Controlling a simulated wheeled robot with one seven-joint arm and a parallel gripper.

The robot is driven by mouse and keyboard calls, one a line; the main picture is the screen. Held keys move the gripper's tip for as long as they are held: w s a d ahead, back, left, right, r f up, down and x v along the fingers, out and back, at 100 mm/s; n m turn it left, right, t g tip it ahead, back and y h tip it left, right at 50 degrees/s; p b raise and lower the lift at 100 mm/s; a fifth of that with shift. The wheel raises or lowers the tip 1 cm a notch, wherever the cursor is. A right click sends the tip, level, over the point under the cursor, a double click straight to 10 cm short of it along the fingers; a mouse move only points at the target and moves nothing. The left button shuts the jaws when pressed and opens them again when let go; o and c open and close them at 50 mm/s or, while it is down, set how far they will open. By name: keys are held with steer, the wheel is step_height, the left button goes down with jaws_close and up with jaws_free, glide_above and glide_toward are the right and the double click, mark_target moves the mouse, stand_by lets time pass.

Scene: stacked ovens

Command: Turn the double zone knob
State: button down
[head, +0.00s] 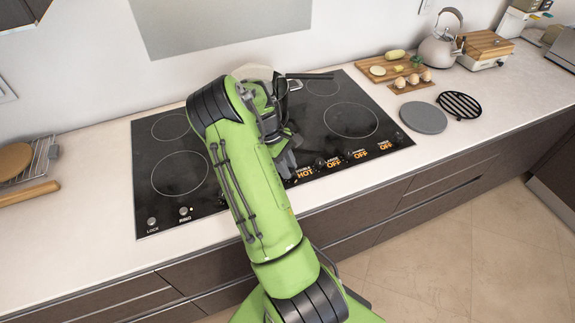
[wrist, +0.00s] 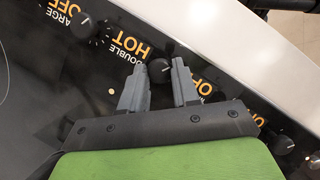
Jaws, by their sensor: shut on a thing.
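The double zone knob (wrist: 160,71) is a small round black knob on the cooktop's front strip. In the wrist view it sits between the two grey fingers of my gripper (wrist: 160,88), which is shut on it. Beside it is an orange label (wrist: 130,47) reading DOUBLE and HOT. The label reading HOT also shows in the head view (head: 305,173). In the head view my gripper (head: 287,162) is low over the front strip, and the arm hides the held knob. The knob's pointer mark is too small to read.
Nearby knobs (wrist: 86,22) (wrist: 283,144) lie close on either side along the strip, with labels reading OFF. The black glass cooktop (head: 230,185) extends behind. A kettle (head: 440,40), cutting board (head: 395,66) and round grey plate (head: 423,117) stand at the right.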

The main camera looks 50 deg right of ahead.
steer(key=shift+n, duration=0.6)
steer(key=c, duration=0.8)
jaws_free()
steer(key=v, duration=0.5)
steer(key=p+v, duration=0.1)
steer(key=v, duration=0.4)
steer(key=p+v, duration=0.1)
steer(key=v, duration=0.4)
steer(key=shift+a+r, duration=0.35)
steer(key=shift+r, duration=0.05)
